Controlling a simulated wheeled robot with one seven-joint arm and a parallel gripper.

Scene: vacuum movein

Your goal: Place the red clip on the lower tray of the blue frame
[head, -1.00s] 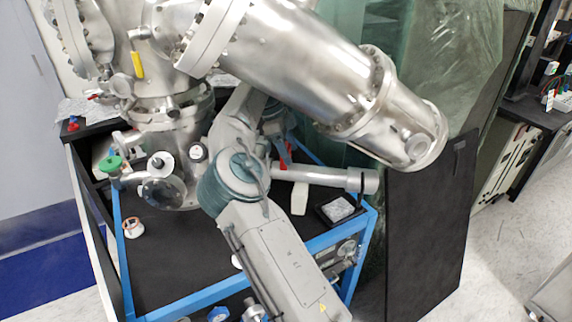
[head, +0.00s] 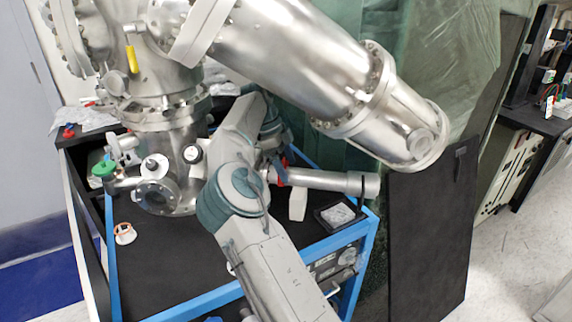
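The blue frame (head: 213,300) is a cart with blue bars and a black tray surface (head: 175,265). A small red piece (head: 280,173) shows between my wrist and a horizontal metal tube; it may be the red clip, but most of it is hidden. Another small red object (head: 68,131) lies on the black ledge at the upper left. My arm bends at a teal joint over the cart, and its wrist reaches behind the metal chamber. My gripper's fingers are hidden or too small to make out. What lies below the tray surface is mostly out of view.
A large steel vacuum chamber (head: 290,50) overhangs the cart. A metal tube (head: 325,180) crosses near my wrist. A white block (head: 298,204), a black box (head: 339,214) and a white ring-shaped part (head: 124,233) are on the cart. A black panel (head: 430,235) stands to the right.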

